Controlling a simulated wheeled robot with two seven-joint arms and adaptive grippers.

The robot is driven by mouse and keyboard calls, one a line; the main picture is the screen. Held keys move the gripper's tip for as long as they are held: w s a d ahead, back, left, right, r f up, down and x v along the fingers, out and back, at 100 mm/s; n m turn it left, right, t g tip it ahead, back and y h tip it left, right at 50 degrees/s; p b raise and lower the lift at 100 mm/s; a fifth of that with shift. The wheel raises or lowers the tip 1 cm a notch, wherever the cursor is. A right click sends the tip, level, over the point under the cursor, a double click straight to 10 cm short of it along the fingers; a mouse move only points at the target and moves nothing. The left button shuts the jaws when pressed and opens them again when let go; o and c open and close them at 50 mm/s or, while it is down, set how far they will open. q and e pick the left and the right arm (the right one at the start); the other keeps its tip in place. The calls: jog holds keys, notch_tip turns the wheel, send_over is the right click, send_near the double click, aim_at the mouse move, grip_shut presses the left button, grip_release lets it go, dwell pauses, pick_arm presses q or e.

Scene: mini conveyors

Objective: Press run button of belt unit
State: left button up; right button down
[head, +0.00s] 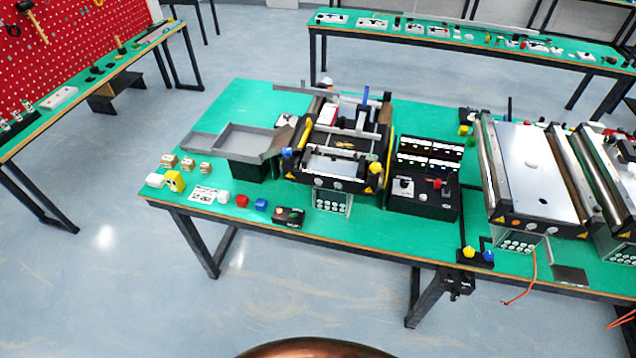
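A mini conveyor unit (343,183) stands near the middle of the green table in the head view. A small black button box (289,217) sits at the table's front edge, just left of and in front of this unit; it carries small red and pale buttons. A black control panel (424,203) with a lever and a red knob stands right of the unit, with small displays behind. A larger belt unit (535,175) stands at the right. Which button is the run button cannot be read at this size. Neither gripper is in view.
The green table (225,110) has a grey tray chute (238,140) at left. An orange cable (533,275) hangs at right. The floor in front is clear.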

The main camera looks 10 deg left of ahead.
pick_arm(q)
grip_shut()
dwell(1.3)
